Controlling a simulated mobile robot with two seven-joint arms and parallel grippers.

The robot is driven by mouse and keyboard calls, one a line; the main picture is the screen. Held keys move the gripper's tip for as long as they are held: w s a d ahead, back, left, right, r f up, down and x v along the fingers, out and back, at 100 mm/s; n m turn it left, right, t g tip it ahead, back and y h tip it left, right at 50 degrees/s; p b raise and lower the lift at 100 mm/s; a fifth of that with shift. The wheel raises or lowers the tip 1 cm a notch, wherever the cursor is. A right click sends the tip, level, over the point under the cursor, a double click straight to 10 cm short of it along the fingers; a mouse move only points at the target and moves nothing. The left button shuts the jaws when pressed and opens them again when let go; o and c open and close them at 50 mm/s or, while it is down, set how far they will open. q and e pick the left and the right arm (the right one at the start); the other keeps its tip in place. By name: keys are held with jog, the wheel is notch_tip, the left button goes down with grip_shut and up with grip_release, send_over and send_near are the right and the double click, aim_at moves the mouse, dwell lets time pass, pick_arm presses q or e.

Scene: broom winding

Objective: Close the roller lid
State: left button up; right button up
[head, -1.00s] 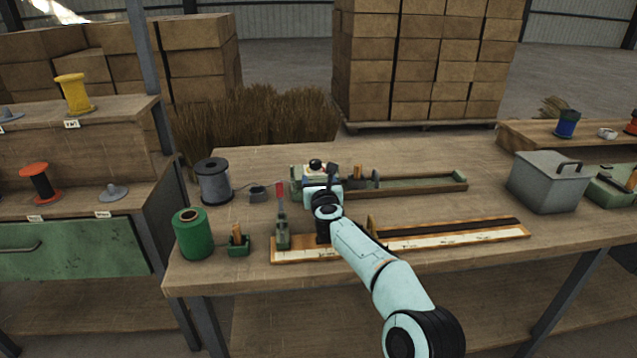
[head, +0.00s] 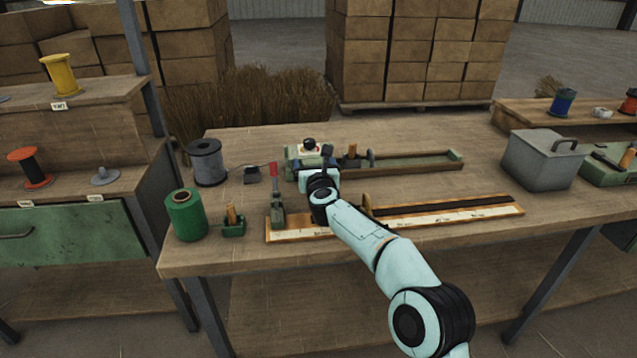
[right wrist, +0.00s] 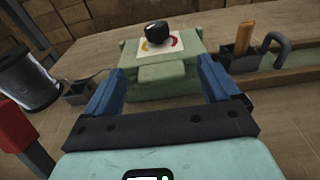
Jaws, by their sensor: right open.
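A green winding unit (head: 293,152) with a black knob (head: 309,143) on a white dial plate stands on the workbench; it also shows in the right wrist view (right wrist: 170,75). To its right are a wooden peg (head: 352,151), a dark curved handle (head: 371,157) and a long green trough (head: 425,162). I cannot tell which part is the roller lid. My right gripper (head: 315,162) is open in front of the unit. In the right wrist view its blue fingers (right wrist: 165,88) stand on either side of the unit's front block, with nothing clearly gripped. My left gripper is not in view.
A wooden measuring board (head: 450,208) lies along the bench front (head: 240,262), below my arm. A red-tipped lever (head: 274,190), green spool (head: 185,215) and grey spool (head: 206,163) stand left. A grey lidded box (head: 540,160) stands right.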

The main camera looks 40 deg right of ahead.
jog(key=v, duration=1.1)
jog(key=shift+s+a, duration=0.15)
jog(key=shift+s, duration=0.05)
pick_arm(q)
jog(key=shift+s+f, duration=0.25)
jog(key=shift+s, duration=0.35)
